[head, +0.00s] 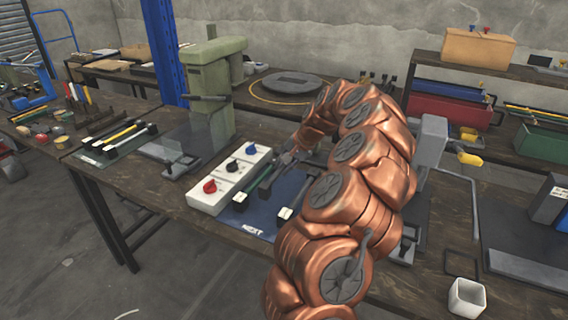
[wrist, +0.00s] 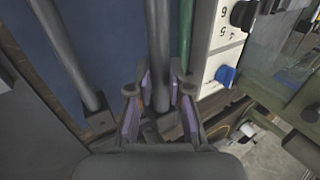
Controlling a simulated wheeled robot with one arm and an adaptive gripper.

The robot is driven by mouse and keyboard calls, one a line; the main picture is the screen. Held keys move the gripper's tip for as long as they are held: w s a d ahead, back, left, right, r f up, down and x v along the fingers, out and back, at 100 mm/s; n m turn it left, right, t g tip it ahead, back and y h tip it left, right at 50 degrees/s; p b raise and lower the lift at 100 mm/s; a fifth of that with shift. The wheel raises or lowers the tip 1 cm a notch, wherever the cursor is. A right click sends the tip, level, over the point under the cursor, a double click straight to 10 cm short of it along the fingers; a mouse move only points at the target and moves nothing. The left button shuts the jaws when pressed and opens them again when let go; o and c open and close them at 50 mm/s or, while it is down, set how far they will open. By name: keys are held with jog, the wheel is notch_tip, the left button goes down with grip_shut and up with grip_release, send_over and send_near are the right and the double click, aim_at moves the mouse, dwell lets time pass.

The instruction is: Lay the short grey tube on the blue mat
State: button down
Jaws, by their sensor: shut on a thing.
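My gripper (wrist: 160,92) has its fingers on both sides of a grey tube (wrist: 158,45) in the wrist view and is shut on it. In the head view my gripper (head: 287,157) is low at the far end of the blue mat (head: 262,218), partly hidden by my copper arm. The mat also shows in the wrist view (wrist: 112,40). Another grey tube (wrist: 65,52) lies left of the held one, and a green tube (wrist: 186,30) lies to its right. I cannot tell whether the held tube touches the mat.
A white box with red, black and blue knobs (head: 212,198) stands beside the mat. A green press (head: 212,90) stands behind it. Another mat with black and yellow tubes (head: 118,135) lies further left. A white cup (head: 467,297) stands at the front right.

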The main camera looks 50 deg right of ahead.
jog(key=shift+f+b, duration=1.3)
jog(key=shift+f, duration=1.45)
jog(key=c, duration=1)
grip_release()
jog(key=v, duration=1.2)
